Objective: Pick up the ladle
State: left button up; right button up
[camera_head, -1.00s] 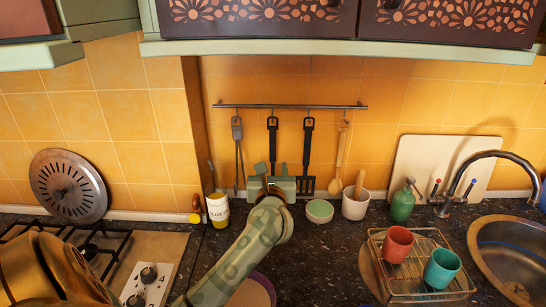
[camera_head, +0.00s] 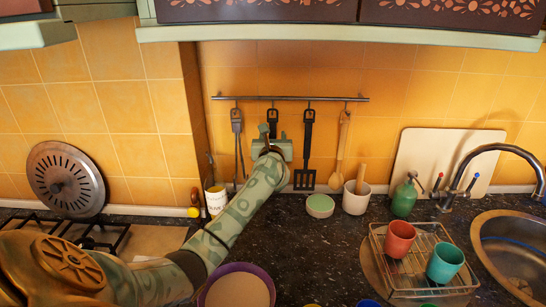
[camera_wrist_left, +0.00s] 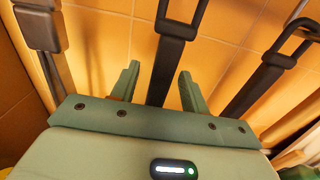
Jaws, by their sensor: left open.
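Several utensils hang from a wall rail. The second from the left has a black handle (camera_head: 272,117); its lower end is hidden behind my gripper, so I cannot see a bowl, but it fits the ladle. My left gripper (camera_head: 272,136) is in front of it, open, fingers pointing at the wall. In the left wrist view the black handle (camera_wrist_left: 172,56) runs between the two open fingers of the gripper (camera_wrist_left: 159,72), with gaps on both sides. I cannot tell how deep it sits between them. My right gripper is not in view.
Tongs-like metal utensil (camera_head: 237,122) hangs to the left, a black slotted turner (camera_head: 307,150) and a wooden spoon (camera_head: 342,140) to the right. Below stand a white-and-yellow mug (camera_head: 216,200), a green-topped bowl (camera_head: 320,206) and a white crock (camera_head: 355,200). The rail (camera_head: 340,98) runs above.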

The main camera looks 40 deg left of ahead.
pick_arm(q)
grip_shut()
jog(key=shift+r, duration=0.1)
